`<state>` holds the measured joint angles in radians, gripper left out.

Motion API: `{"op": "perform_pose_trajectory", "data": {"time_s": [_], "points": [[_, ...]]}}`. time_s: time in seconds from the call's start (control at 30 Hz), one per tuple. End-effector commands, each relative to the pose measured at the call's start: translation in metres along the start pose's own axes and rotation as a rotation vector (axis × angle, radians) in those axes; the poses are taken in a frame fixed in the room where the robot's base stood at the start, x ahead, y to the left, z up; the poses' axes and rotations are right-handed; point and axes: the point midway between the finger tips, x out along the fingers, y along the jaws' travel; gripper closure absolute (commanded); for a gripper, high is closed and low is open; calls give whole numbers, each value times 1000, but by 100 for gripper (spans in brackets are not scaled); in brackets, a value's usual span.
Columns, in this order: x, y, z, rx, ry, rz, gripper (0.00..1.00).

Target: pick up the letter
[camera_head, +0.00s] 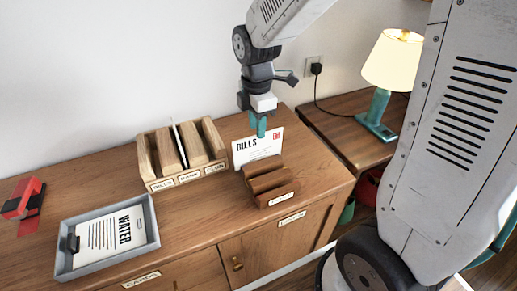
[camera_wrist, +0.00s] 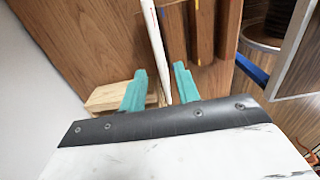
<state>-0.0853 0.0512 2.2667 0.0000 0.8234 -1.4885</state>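The letter (camera_head: 257,150), a white sheet marked "BILLS" with a red stamp, stands upright at the small brown wooden holder (camera_head: 270,186), which hides its lower edge. My gripper (camera_head: 258,127) is at the letter's top edge, pointing down. In the wrist view the letter shows edge-on as a thin white strip (camera_wrist: 156,45). The teal fingers of my gripper (camera_wrist: 160,72) are apart, one on each side of the strip, with gaps visible. The fingers look open and not closed on the letter.
A light wooden sorter (camera_head: 181,155) with labelled slots stands left of the letter. A grey tray (camera_head: 107,265) holds a "WATER" sheet. A red and black object (camera_head: 24,203) lies at far left. A lamp (camera_head: 390,70) stands on the right-hand table. The cabinet front is clear.

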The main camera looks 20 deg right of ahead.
Motion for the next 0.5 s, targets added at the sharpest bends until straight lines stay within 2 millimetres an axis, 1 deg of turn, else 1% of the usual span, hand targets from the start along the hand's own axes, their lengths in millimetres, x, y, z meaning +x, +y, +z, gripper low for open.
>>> {"op": "perform_pose_trajectory", "data": {"time_s": [0.2,0.3,0.4,0.5], "points": [[33,-1,3,2,0,-4,68],[45,-1,3,2,0,-3,68],[50,-1,3,2,0,-1,68],[50,0,3,3,0,0,68]]}}
